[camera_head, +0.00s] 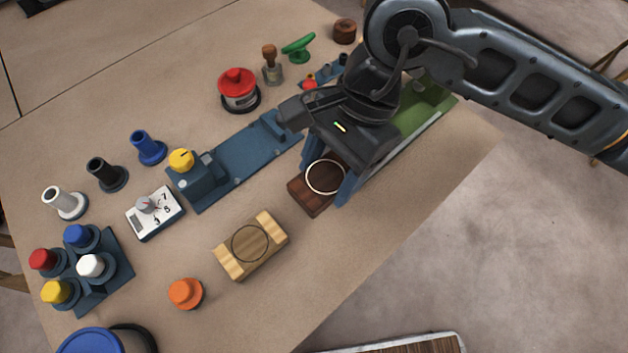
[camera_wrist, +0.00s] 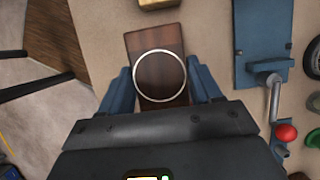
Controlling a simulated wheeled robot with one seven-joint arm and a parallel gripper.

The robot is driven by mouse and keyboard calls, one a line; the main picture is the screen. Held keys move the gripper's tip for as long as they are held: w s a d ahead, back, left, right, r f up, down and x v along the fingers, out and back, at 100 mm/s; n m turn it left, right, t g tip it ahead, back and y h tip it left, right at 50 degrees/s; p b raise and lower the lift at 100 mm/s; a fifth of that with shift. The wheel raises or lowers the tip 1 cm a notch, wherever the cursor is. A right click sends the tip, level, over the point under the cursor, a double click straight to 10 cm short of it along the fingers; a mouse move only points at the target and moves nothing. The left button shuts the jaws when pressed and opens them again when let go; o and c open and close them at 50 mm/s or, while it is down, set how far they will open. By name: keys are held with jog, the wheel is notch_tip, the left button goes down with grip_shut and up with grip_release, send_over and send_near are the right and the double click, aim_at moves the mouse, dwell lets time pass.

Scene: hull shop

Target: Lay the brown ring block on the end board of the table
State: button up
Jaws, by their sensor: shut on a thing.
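The brown ring block (camera_head: 306,197) is a dark wooden block with a pale ring on its top face. My gripper (camera_head: 325,176) is shut on it, with a blue finger on either side. In the wrist view the block (camera_wrist: 152,43) sits between both fingers of my gripper (camera_wrist: 160,78), its far end sticking out past them. It is over the tan table (camera_head: 360,240) near the front edge; I cannot tell whether it touches the top. A brown plank board with a pale rim (camera_head: 400,346) shows at the bottom edge; I cannot tell whether it is the end board.
A light wood block with a dark ring outline (camera_head: 228,262) lies to the left of the held block. A blue plate with a yellow knob (camera_head: 240,160) lies behind. An orange knob (camera_head: 185,293) and several coloured pegs stand further left. The front-right table strip is bare.

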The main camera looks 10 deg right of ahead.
aim_at(314, 191)
jog(key=shift+a+f, duration=0.35)
jog(key=shift+a, duration=0.2)
jog(key=shift+a+f, duration=0.3)
jog(key=shift+a, duration=0.2)
jog(key=shift+f, duration=1.95)
jog(key=shift+f, duration=0.15)
jog(key=o, duration=1.1)
